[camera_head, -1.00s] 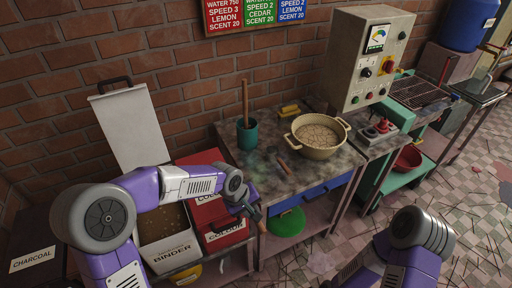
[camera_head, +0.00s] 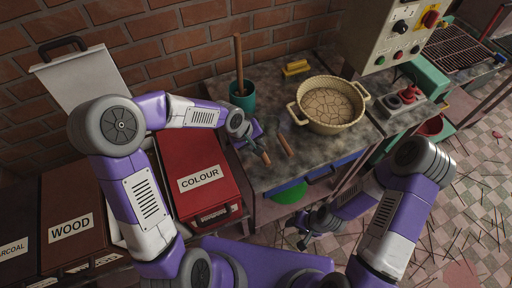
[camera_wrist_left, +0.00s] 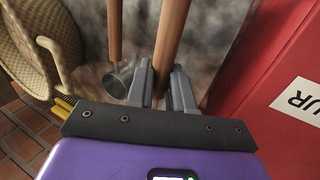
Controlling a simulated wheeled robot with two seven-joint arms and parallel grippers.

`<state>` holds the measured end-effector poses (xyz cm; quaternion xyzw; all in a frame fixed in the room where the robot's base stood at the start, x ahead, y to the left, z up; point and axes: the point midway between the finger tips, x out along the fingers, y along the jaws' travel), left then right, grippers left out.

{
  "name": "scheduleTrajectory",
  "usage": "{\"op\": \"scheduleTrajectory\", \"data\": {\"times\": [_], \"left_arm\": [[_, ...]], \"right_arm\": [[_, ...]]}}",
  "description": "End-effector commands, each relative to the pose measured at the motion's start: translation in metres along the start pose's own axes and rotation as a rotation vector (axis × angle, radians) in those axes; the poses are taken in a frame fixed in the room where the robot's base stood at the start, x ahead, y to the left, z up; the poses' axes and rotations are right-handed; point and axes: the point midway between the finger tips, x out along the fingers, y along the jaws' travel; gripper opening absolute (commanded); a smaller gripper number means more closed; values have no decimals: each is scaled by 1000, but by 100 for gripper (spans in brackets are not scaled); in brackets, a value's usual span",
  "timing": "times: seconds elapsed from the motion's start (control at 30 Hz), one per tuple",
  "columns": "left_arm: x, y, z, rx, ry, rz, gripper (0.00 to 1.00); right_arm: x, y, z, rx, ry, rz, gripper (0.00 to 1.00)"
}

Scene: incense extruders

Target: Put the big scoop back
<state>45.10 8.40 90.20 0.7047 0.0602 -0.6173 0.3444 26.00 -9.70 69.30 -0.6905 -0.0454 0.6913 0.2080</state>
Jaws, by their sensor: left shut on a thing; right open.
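My left gripper (camera_head: 256,143) is shut on a wooden handle (camera_head: 264,157), which I take to be the big scoop's, over the left front of the stone worktop (camera_head: 325,158). The handle also shows between the fingers in the left wrist view (camera_wrist_left: 173,35); its scoop end is hidden. A second scoop with a thin wooden handle (camera_head: 284,145) lies on the worktop just right of the gripper. Its round metal bowl shows in the left wrist view (camera_wrist_left: 118,80). My right gripper (camera_head: 306,233) is open and empty, low in front of the worktop.
A cream pot (camera_head: 331,128) with cracked contents stands on the worktop. A teal cup (camera_head: 243,101) with a wooden stick and a yellow brush (camera_head: 296,68) are behind. The red COLOUR box (camera_head: 193,155) is close on the left; the WOOD box (camera_head: 70,205) is farther left.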

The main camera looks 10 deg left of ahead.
Motion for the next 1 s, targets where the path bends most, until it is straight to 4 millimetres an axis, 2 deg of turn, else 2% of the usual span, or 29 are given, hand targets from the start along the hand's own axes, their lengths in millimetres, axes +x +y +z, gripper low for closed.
{"op": "scheduleTrajectory", "data": {"times": [0.3,0.7,0.73,0.8,0.9,1.0], "left_arm": [[34,-15,0,1,-1,1,0],[39,-17,0,1,1,2,0],[39,-18,0,0,0,1,24],[38,-17,0,0,0,1,35],[38,-17,0,0,0,1,47],[38,-17,0,0,0,1,47]], "right_arm": [[10,4,-1,0,1,0,52],[14,5,-1,0,1,0,52],[14,5,-1,0,1,0,52],[13,5,-1,0,1,0,52],[13,5,-1,0,1,0,52],[13,5,-1,0,1,0,52]]}}
